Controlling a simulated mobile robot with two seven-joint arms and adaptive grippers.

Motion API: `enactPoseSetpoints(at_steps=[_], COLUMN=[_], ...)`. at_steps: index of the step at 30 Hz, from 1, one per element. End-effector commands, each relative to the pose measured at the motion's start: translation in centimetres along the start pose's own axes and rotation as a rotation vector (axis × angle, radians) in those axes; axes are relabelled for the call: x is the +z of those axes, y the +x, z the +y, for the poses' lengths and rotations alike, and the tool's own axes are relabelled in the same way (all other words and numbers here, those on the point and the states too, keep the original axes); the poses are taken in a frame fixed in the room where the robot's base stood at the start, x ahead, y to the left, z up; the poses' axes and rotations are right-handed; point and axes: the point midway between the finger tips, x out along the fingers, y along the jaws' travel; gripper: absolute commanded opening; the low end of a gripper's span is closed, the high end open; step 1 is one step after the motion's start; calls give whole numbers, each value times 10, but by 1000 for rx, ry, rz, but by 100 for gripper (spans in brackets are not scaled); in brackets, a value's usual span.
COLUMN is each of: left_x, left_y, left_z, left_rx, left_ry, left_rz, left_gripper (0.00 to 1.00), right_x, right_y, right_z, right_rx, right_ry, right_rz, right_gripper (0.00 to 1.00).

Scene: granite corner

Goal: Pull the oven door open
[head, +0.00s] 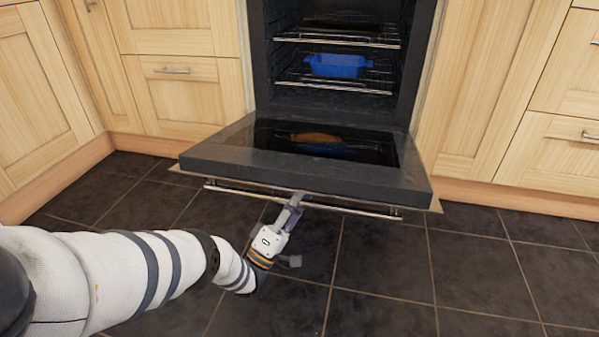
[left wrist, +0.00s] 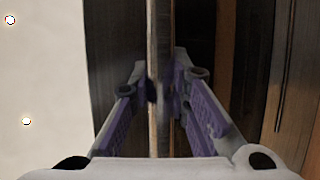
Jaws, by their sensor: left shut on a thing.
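The oven door (head: 300,172) is folded down and lies nearly level in front of the oven (head: 335,50), whose cavity is exposed. The door handle (head: 350,208) is a metal bar along the door's front edge. My left gripper (head: 297,200) reaches up from below and is shut on the handle near its middle. In the left wrist view the handle (left wrist: 160,60) runs upright between the two purple-padded fingers (left wrist: 160,100). My right gripper is in neither view.
A blue dish (head: 338,66) sits on a wire rack inside the oven. Wooden cabinets and drawers (head: 180,75) stand on the left, with more drawers (head: 560,110) on the right. The dark tiled floor (head: 400,270) in front is clear apart from my arm.

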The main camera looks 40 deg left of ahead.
Motion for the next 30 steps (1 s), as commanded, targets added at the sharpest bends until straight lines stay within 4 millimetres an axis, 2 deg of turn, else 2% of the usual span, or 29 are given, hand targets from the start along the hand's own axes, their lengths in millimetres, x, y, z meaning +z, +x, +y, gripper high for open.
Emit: enactPoseSetpoints(at_steps=[5,6,8,22,26,30], left_x=[0,0,1,1,2,2], left_y=[-2,-2,-2,-3,-20,-46], left_z=[1,1,1,1,0,1], left_rx=[3,3,2,2,0,0], left_ry=[-3,-3,-4,-3,-4,-3], left_rz=[1,0,-1,-2,-4,-4], left_gripper=[0,23,37,38,38,38], right_x=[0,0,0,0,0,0], right_y=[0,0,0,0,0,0], right_z=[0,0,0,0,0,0], right_rx=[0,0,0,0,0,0], right_ry=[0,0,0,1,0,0], right_rz=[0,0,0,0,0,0], right_gripper=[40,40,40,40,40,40])
